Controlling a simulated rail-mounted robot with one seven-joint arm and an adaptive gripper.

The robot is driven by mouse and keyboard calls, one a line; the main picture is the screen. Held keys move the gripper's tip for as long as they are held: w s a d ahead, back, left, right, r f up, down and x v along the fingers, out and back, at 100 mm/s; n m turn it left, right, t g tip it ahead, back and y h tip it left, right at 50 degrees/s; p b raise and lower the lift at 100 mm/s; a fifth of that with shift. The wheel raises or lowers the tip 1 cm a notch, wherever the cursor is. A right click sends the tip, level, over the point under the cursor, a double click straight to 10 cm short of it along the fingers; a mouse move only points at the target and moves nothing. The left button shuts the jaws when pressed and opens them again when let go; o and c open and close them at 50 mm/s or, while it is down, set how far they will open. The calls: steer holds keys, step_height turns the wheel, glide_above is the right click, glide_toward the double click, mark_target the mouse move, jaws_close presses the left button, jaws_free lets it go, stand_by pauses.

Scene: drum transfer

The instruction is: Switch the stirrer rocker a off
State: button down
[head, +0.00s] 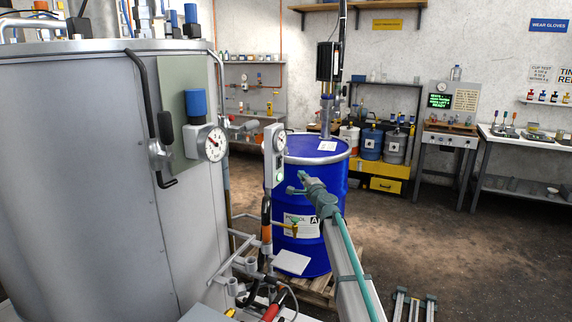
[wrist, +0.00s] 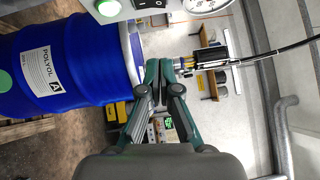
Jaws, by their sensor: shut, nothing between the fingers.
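A narrow grey control box (head: 268,172) with a round dial at its top stands just left of the blue drum in the head view. In the wrist view the box (wrist: 128,12) is cut off by the top edge. A black rocker (wrist: 152,3) with white marks shows there between a green button (wrist: 108,8) and the dial (wrist: 204,4). The rocker's tilt is not clear. My gripper (head: 302,180) is right of the box in the head view. Its fingertips are together and empty in the wrist view (wrist: 169,66), apart from the rocker in the picture.
The blue drum (head: 320,200) stands on a wooden pallet (head: 320,285) behind my gripper. A large grey vessel (head: 90,180) with a gauge (head: 212,144) fills the left. Pipes and hoses run below the box. Open floor (head: 450,230) lies to the right.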

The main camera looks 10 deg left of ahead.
mark_target(280, 162)
steer(key=s+a+p+x, duration=0.1)
steer(key=p+x, duration=0.3)
steer(key=x, duration=0.8)
steer(key=shift+w+a+p, duration=0.25)
steer(key=shift+a+p, duration=0.1)
steer(key=shift+a, duration=0.55)
